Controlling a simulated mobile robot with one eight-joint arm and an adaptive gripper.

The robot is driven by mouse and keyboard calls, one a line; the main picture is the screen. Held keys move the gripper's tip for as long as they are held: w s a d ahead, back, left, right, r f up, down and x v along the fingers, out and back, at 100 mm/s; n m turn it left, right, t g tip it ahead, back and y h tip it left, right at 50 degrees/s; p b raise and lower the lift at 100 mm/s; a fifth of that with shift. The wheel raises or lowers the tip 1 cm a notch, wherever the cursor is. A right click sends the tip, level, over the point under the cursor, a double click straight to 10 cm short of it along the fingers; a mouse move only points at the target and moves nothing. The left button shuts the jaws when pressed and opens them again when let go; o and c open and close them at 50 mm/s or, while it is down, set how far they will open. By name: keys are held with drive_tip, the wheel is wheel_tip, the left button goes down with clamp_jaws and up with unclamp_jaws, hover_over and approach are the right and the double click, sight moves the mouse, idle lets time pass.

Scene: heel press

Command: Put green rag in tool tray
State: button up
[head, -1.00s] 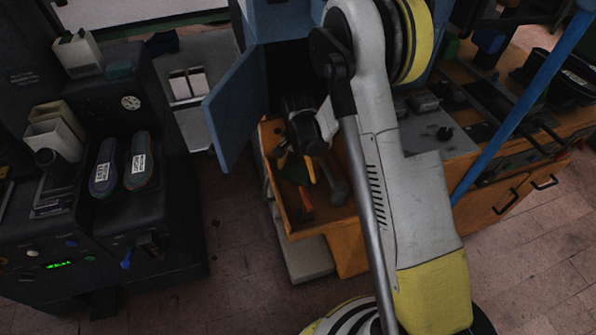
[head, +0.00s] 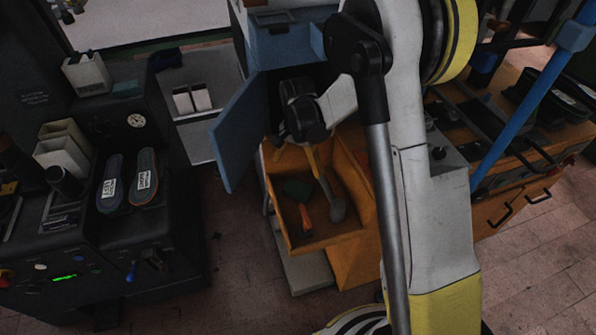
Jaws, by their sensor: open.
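A dark green cloth, which looks like the green rag (head: 297,190), lies crumpled inside the orange open tray (head: 333,238). It rests beside an orange-red handled tool (head: 305,214) and a grey-headed hammer-like tool (head: 336,207). My gripper (head: 296,153) is above the back of the tray, its yellow-orange fingers pointing down. It is open, apart from the rag, and nothing shows between its fingers. My own wrist hides part of the tray's back edge.
A blue cabinet door (head: 237,130) stands open just left of my gripper. The dark press (head: 120,230) with two shoe soles (head: 144,176) stands at the left. A wooden bench (head: 520,165) is at the right. Floor lies clear between press and tray.

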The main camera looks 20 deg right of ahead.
drive_tip(key=s+r+n+t, duration=0.2)
drive_tip(key=s+r, duration=0.3)
drive_tip(key=r, duration=0.4)
drive_tip(key=s+r+n+t, duration=0.15)
drive_tip(key=s+r, duration=0.25)
drive_tip(key=r, duration=0.5)
drive_tip(key=s+r+n+t, duration=0.3)
drive_tip(key=s+r+n, duration=0.1)
drive_tip(key=s, duration=0.8)
drive_tip(key=shift+s+n+t, duration=0.35)
drive_tip(key=shift+s+n, duration=0.05)
drive_tip(key=shift+n, duration=0.35)
